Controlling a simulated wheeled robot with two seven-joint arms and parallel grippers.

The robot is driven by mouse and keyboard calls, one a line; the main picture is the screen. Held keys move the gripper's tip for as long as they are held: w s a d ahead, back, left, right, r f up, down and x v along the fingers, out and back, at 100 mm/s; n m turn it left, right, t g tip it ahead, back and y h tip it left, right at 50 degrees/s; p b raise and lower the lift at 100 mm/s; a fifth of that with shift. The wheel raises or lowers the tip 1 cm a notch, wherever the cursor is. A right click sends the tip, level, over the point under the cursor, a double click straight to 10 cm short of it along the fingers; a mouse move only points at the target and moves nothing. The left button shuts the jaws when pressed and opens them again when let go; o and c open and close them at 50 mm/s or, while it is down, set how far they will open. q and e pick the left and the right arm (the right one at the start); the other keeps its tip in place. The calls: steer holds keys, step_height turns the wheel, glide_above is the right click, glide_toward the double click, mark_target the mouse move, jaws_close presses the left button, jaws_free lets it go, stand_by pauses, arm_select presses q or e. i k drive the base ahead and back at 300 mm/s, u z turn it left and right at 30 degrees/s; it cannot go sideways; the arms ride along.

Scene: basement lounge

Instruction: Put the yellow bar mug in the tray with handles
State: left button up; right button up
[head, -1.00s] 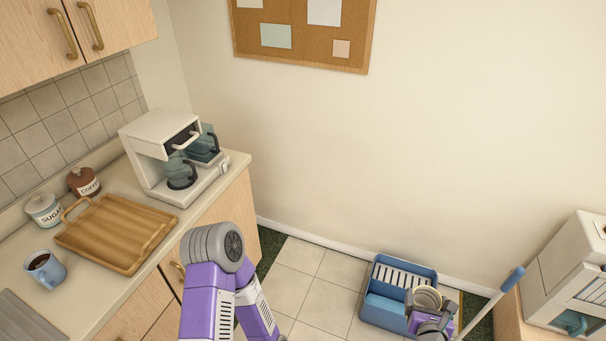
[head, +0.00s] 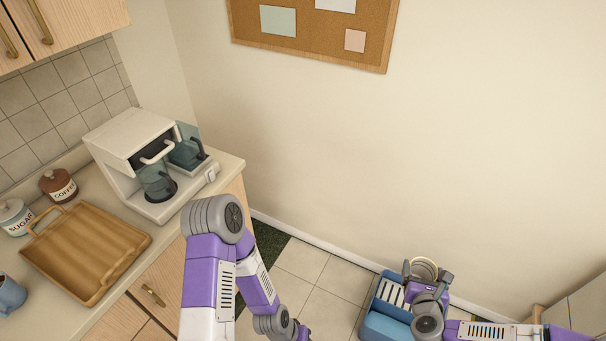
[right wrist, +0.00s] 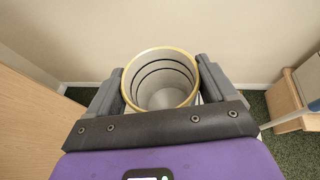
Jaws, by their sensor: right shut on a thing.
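The yellow bar mug (right wrist: 160,80) shows in the right wrist view as a pale cup with a yellow rim and dark rings inside, its open mouth towards the camera. My right gripper (right wrist: 160,88) is shut on it, one finger on each side. The wooden tray with handles (head: 85,248) lies on the counter at left and looks empty. My left arm shows at bottom middle, but its gripper is out of view.
The coffee machine (head: 145,160) stands behind the tray. Coffee (head: 58,186) and sugar (head: 14,218) jars stand at its left. A blue mug (head: 8,294) is at the left edge. A blue bucket (head: 378,325) stands on the tiled floor.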

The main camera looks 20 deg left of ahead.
mark_target(89, 249)
steer(key=u, duration=3.1)
